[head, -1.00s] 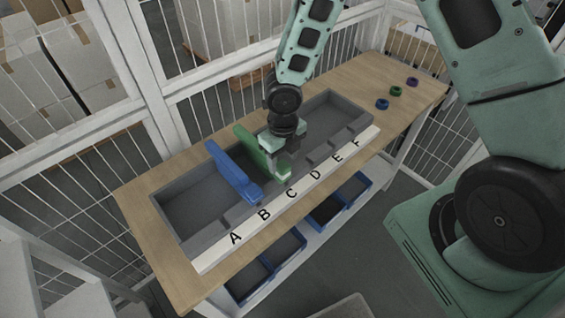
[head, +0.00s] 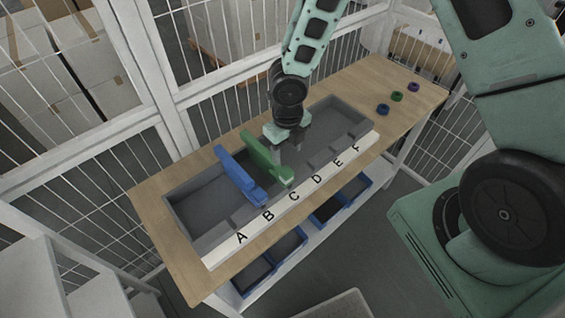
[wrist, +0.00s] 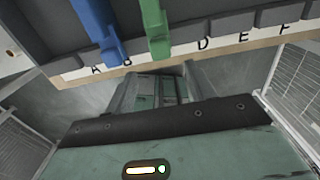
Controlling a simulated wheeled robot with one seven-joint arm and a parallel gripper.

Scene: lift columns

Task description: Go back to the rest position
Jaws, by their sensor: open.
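My gripper (head: 287,146) is open and empty. It hangs over the grey tray, just behind and to the right of the green lift column, and looks apart from it. Its two spread fingers also show in the wrist view (wrist: 157,88). The green lift column (head: 262,158) lies tilted across the grey tray (head: 185,222), its front end at the slot by letter C. The blue lift column (head: 236,174) lies beside it on the left, its front end by letter B. Both columns show at the top of the wrist view, blue (wrist: 98,32) and green (wrist: 155,30).
The tray sits on a wooden table (head: 165,232) with a white strip lettered A to F (head: 325,178). Blue (head: 383,109), green (head: 397,96) and purple (head: 413,87) rings lie at the far right. Blue bins (head: 357,190) stand below. Wire fencing (head: 215,95) closes off the back.

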